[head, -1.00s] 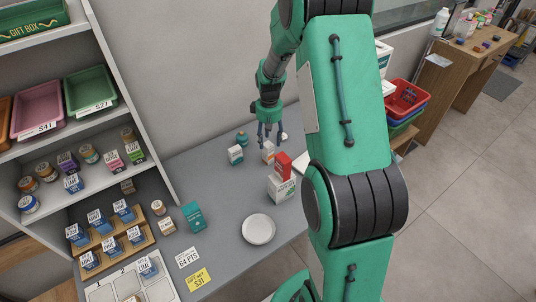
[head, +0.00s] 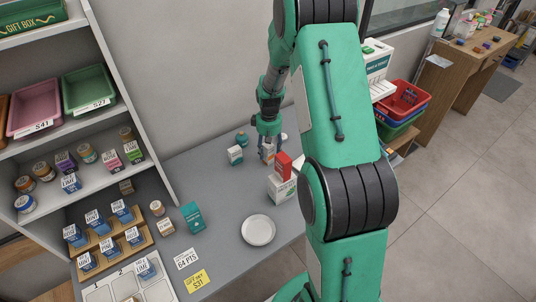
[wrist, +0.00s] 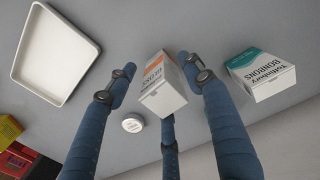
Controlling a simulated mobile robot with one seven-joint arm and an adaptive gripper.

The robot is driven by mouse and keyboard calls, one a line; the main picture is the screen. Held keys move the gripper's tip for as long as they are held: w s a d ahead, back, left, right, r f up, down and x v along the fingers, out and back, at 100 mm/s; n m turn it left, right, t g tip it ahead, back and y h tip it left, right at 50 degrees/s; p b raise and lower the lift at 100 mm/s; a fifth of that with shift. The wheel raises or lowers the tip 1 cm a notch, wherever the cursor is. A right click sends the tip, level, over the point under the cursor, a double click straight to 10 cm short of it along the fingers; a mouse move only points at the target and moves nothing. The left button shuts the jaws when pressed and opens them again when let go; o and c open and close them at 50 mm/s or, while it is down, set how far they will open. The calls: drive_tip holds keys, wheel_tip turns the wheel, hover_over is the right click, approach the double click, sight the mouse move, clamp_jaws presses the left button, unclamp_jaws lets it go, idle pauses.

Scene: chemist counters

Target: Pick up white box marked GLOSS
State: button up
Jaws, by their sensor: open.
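In the head view the box (head: 267,152) is partly hidden behind my fingers. My gripper (head: 269,146) is down at it from above. In the wrist view my gripper (wrist: 158,82) is open, with blue fingers on the left and right of the box and a third finger beyond its near end. Gaps show between the box and the side fingers; contact with the third finger cannot be told.
A white and teal BONBONS box (wrist: 264,76) stands close beside the right finger. A white tray (wrist: 22,62) lies at left in the wrist view. A red box (head: 284,166) sits on a white box (head: 281,189) nearby. A teal bottle (head: 242,139) stands behind. A white plate (head: 258,230) lies in front.

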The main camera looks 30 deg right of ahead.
sight(269, 156)
drive_tip(key=shift+f+b, duration=0.65)
drive_tip(key=shift+f, duration=1.7)
drive_tip(key=c, duration=1.1)
